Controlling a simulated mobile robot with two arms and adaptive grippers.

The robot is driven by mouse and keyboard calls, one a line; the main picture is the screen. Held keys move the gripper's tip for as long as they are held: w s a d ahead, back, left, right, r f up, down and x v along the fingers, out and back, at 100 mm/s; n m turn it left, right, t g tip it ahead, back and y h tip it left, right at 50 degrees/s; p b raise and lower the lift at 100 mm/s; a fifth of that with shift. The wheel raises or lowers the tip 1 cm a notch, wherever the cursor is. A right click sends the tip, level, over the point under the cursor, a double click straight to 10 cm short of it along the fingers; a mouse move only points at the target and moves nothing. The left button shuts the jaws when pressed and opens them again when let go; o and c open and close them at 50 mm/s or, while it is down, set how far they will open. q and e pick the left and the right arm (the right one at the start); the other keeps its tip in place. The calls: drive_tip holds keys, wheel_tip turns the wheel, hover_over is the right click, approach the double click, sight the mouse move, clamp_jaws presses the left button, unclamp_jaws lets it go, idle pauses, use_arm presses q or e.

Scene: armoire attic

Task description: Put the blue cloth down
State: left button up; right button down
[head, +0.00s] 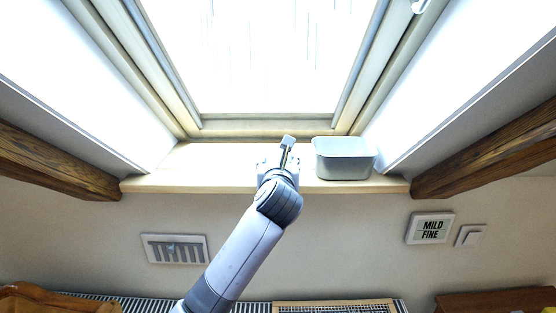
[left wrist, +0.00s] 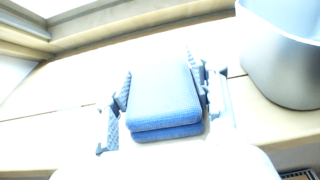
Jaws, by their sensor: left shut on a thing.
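The blue cloth (left wrist: 163,92) is a folded, layered pad between the fingers of my left gripper (left wrist: 165,108) in the left wrist view. My left gripper is shut on it, with a finger on each side. In the head view my left gripper (head: 279,162) is over the pale window sill (head: 215,178), left of the grey bin. My own arm and wrist hide the cloth there. Whether the cloth touches the sill I cannot tell. My right gripper is in neither view.
A grey open bin (head: 344,160) stands on the sill just right of my left gripper; it also shows in the left wrist view (left wrist: 285,60). The sill's left part is clear. The bright window (head: 265,55) rises behind. Wooden beams (head: 55,165) flank the sill.

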use_arm(q)
drive_tip(key=shift+s, duration=0.1)
drive_tip(key=o, duration=1)
drive_tip(key=shift+c, duration=0.2)
drive_tip(key=o, duration=0.4)
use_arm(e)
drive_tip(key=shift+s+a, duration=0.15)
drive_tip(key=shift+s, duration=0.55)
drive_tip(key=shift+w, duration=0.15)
